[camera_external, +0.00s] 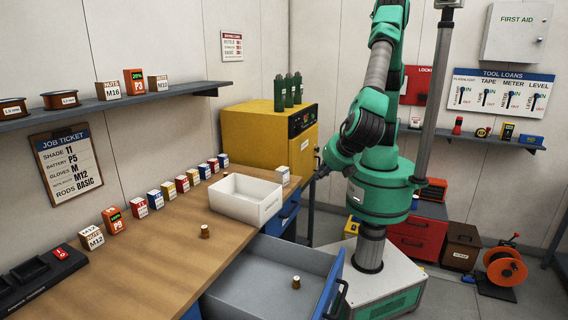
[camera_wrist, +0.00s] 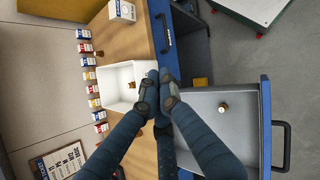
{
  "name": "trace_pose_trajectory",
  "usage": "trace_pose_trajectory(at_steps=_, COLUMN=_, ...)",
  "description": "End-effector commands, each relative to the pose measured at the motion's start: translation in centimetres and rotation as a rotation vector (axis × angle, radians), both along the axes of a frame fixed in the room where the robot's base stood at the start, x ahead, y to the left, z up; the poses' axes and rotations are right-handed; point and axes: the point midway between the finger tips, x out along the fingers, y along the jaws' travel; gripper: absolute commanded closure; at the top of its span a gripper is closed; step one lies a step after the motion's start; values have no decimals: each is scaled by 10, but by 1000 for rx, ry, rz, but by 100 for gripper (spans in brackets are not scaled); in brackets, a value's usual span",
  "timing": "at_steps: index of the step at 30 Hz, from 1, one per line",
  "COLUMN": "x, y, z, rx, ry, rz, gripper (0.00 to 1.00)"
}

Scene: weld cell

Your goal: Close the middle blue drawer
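A blue-fronted drawer (camera_external: 335,277) stands pulled out from the bench, with a grey inside and a dark bar handle (camera_external: 341,301). In the wrist view its front (camera_wrist: 265,125) and handle (camera_wrist: 284,146) are at the right. A small brass-coloured part (camera_external: 296,282) stands in it. I cannot tell whether this is the middle drawer. My gripper (camera_wrist: 160,74) has its fingertips together with nothing seen between them. In the wrist view it appears over the bench edge, left of the open drawer and away from its handle. In the external view the gripper (camera_external: 312,178) is small and partly hidden.
A white bin (camera_external: 246,199) and another brass part (camera_external: 205,231) are on the wooden bench (camera_external: 150,262), with small boxes along the wall. Another blue front (camera_external: 283,218) with a handle (camera_wrist: 166,34) is farther along the bench.

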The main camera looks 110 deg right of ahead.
Motion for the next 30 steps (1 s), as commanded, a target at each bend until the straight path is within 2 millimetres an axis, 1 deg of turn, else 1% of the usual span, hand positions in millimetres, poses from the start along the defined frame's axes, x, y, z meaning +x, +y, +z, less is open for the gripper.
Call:
trace_pose_trajectory(at_steps=1, x=0, y=12, z=-11, rx=-32, ry=13, rz=32, gripper=100)
trace_pose_trajectory(at_steps=8, x=-2, y=61, z=-54, rx=-168, ry=54, rz=163, gripper=100)
trace_pose_trajectory(at_steps=12, x=-7, y=90, z=-81, rx=-251, ry=72, rz=243, gripper=100)
trace_pose_trajectory(at_steps=17, x=-17, y=122, z=-114, rx=-350, ry=87, rz=333, gripper=100)
trace_pose_trajectory(at_steps=18, x=-20, y=131, z=-122, rx=-374, ry=90, rz=357, gripper=100)
trace_pose_trajectory(at_steps=23, x=-34, y=162, z=-157, rx=-472, ry=98, rz=447, gripper=100)
trace_pose_trajectory(at_steps=30, x=-63, y=204, z=-212, rx=-622, ry=94, rz=581, gripper=100)
